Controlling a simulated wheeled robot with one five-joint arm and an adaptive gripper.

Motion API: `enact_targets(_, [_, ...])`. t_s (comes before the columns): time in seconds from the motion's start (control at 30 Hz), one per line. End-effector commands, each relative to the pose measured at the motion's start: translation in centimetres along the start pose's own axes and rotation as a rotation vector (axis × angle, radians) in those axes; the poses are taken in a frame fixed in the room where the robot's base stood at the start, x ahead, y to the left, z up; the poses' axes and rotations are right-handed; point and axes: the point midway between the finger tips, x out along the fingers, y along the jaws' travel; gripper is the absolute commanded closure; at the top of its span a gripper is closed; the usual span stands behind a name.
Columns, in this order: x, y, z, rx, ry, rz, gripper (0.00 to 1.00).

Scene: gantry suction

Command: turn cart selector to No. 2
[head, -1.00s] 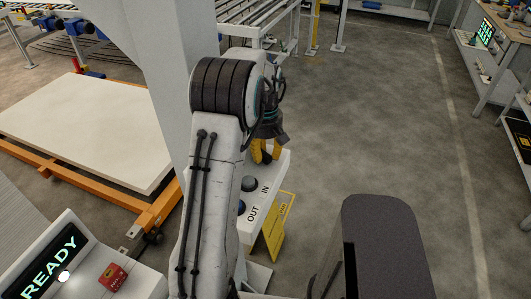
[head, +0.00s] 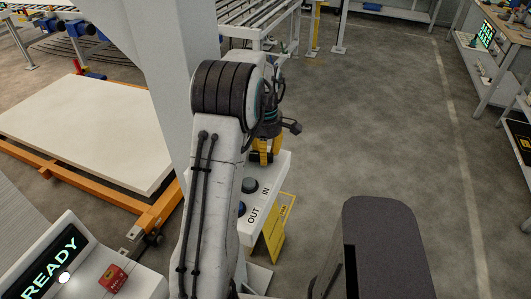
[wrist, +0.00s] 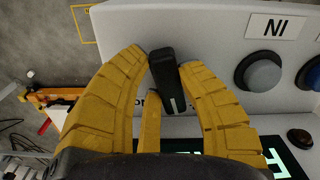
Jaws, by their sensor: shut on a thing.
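The cart selector is a black knob with a white pointer line (wrist: 166,80) on a pale control panel (wrist: 195,40). In the wrist view its upper part shows between the yellow fingers of my gripper (wrist: 163,85), which is shut on it. The pointer line sits at the knob's lower end, tilted slightly right. The label below the knob is mostly hidden by the fingers. In the head view my gripper (head: 262,152) is at the far end of the panel (head: 262,205), and the arm hides part of that panel.
A grey button (wrist: 260,72) marked IN is right of the knob, with another button at the edge. An orange-framed cart with a white slab (head: 80,130) stands left. A READY console (head: 85,265) is at lower left.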

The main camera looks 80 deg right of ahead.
Motion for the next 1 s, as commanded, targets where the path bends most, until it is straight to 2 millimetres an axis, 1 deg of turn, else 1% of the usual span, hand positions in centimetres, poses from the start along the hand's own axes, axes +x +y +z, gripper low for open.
enact_targets(0.53, [0.24,-0.13,-0.03,-0.025,0.001,-0.007,0.99])
enact_targets(0.57, [0.24,-0.13,-0.03,-0.025,0.001,-0.007,0.64])
enact_targets(0.83, [0.12,-0.07,-0.03,-0.024,0.000,-0.003,0.40])
enact_targets(1.0, [0.07,-0.04,-0.02,-0.023,0.000,-0.002,0.39])
